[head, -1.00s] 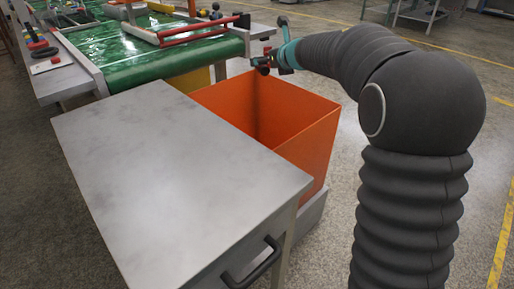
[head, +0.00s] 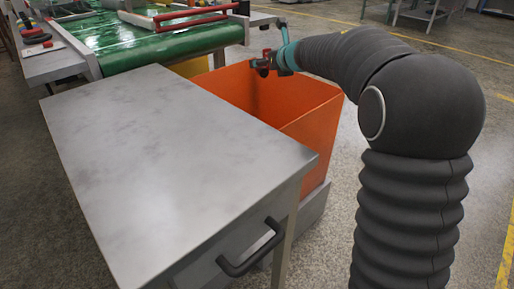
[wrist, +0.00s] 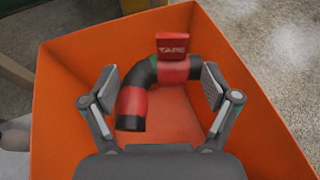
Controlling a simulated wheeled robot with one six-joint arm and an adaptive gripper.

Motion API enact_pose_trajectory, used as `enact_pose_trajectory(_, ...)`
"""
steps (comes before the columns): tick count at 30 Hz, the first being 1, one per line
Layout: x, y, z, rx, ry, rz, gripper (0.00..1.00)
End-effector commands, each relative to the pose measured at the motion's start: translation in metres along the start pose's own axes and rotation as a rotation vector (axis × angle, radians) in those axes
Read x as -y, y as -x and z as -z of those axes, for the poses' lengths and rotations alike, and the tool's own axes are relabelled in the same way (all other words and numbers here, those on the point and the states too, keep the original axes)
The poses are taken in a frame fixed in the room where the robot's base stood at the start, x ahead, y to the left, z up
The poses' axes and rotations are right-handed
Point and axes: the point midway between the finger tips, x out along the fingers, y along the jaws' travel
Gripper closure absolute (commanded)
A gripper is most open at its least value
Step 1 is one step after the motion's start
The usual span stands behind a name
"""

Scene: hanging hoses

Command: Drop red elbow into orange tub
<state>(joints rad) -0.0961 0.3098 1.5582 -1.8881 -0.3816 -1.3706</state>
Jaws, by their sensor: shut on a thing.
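The red elbow (wrist: 136,101), a bent pipe piece with black bands and ends, sits between the two fingers of my gripper (wrist: 160,88) in the wrist view. My gripper is shut on it. A red block marked "TAPE" (wrist: 172,43) shows at its upper end; I cannot tell whether it is joined to the elbow. The orange tub (wrist: 63,110) surrounds the elbow in the wrist view, its floor below. In the head view the tub (head: 312,128) stands open behind the grey table, and my gripper (head: 262,63) is over its far part, holding a small red piece.
A grey metal table (head: 180,165) with a black handle (head: 250,252) stands in front and left of the tub. A green conveyor (head: 150,45) with a red-handled tool (head: 190,14) lies behind. Open floor (head: 420,60) is at the right.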

Motion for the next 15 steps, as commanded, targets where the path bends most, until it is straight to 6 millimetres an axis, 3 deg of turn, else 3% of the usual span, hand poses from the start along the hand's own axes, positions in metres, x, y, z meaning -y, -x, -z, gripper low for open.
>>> enact_pose_trajectory(1,0.0002,0.0003,-0.0005,0.0,0.0,0.0,0.48)
enact_pose_trajectory(2,0.0002,0.0003,-0.0005,0.0,0.0,0.0,0.06)
enact_pose_trajectory(3,0.0003,0.0003,-0.0005,0.0,0.0,0.0,0.0)
enact_pose_trajectory(15,0.0004,0.0036,-0.0005,0.0,0.0,0.001,0.0)
